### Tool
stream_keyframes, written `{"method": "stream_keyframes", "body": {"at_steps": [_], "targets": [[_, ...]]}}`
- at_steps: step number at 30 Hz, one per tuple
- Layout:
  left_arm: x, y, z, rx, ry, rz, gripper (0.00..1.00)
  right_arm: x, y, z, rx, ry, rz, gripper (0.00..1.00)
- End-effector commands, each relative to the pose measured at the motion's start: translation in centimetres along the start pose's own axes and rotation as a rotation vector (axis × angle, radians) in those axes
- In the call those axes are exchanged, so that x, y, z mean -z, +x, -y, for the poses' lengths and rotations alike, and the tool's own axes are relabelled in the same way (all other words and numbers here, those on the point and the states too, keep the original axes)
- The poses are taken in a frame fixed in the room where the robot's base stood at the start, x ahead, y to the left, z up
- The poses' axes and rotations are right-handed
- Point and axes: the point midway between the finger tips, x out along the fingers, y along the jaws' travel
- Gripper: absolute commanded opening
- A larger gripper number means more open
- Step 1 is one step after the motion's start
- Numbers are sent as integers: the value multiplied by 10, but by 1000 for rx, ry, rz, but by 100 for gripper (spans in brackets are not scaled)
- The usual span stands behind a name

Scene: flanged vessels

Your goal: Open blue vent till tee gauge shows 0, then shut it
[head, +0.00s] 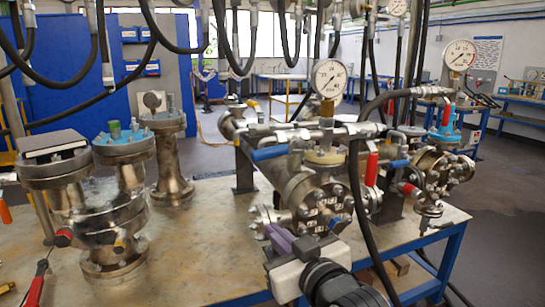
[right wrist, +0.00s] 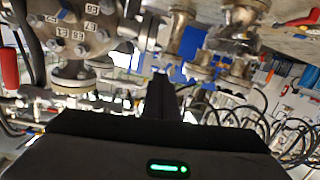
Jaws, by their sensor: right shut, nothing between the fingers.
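A round white gauge (head: 328,78) stands on a brass fitting above the nearer flanged tee vessel (head: 318,190); its needle reading is too small to tell. A blue lever (head: 268,153) sticks out left of the gauge stem on the pipework. A second blue handle (head: 397,164) is to the right; I cannot tell which is the vent. My right gripper (head: 283,238) is shut and empty, low in front of the vessel's lower flange, well below the blue lever. In the right wrist view its dark fingers (right wrist: 160,98) point toward pipework beside a numbered flange (right wrist: 85,30). My left gripper is out of view.
A second gauge (head: 459,55) stands on the right-hand vessel. Red handles (head: 371,169) and a black hose (head: 358,200) are close right of the nearer vessel. Steel flanged vessels (head: 120,150) and red-handled pliers (head: 40,270) are on the left table (head: 200,235), whose front middle is clear.

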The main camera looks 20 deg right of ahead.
Motion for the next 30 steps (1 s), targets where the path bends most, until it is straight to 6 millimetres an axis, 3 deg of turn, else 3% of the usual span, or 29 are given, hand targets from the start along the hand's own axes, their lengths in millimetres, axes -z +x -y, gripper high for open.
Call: {"method": "stream_keyframes", "body": {"at_steps": [1, 3, 6, 9, 13, 16, 29, 30], "targets": [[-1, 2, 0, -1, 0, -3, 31, 46, -5, -8, -19, -1, -76, 0], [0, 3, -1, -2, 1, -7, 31, 91, -15, -16, -39, -1, -144, 0], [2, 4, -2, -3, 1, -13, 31, 136, -31, -24, -59, 0, -214, 0], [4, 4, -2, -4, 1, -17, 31, 161, -42, -28, -70, 0, -255, 0], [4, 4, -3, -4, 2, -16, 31, 173, -44, -30, -75, 1, -272, 0], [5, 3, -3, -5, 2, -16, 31, 176, -33, -31, -75, 1, -270, 0], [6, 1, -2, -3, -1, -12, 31, 200, 51, -37, -74, 2, -270, 0], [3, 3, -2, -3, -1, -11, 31, 187, 50, -37, -74, 2, -266, 0]]}}
